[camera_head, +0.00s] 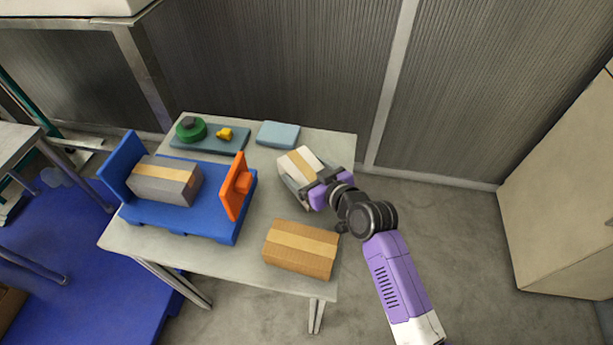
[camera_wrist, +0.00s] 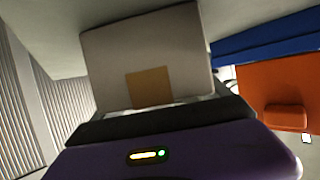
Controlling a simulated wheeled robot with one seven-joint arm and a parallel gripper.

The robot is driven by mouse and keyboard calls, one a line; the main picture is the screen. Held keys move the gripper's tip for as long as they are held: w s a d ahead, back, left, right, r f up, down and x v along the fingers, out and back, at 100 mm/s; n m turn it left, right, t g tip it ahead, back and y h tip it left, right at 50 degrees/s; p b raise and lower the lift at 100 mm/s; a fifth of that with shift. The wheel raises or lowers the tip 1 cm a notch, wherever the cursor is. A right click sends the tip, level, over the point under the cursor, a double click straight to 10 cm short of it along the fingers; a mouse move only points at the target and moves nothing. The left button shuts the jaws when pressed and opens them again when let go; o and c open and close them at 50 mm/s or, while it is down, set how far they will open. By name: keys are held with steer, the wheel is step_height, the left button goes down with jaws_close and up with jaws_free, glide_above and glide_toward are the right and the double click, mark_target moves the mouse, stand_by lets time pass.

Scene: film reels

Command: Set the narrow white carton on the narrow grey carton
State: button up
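The narrow white carton (camera_head: 288,166) with a tan tape strip is at the right side of the table, tilted across the picture. In the wrist view its pale end face (camera_wrist: 190,55) fills the middle, with a tan tape patch low on it. My gripper (camera_head: 308,187) is right at the carton's near right end. Its fingers are not clear enough to tell whether they press on the carton, or whether the carton is off the table. The narrow grey carton (camera_head: 150,187) with a tape strip lies on the blue pallet-like tray, left of my gripper.
The blue tray (camera_head: 205,227) has a raised blue end and an orange end panel (camera_head: 232,190), which stands between the two cartons. A brown carton (camera_head: 300,262) lies at the table's front right. A blue-grey board (camera_head: 238,142) with green and yellow items and a light blue block (camera_head: 278,134) are behind.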

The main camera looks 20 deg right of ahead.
mark_target(306, 170)
steer(key=shift+r, duration=0.1)
steer(key=c, duration=1.5)
step_height(306, 170, up, 20)
steer(key=shift+f, duration=0.1)
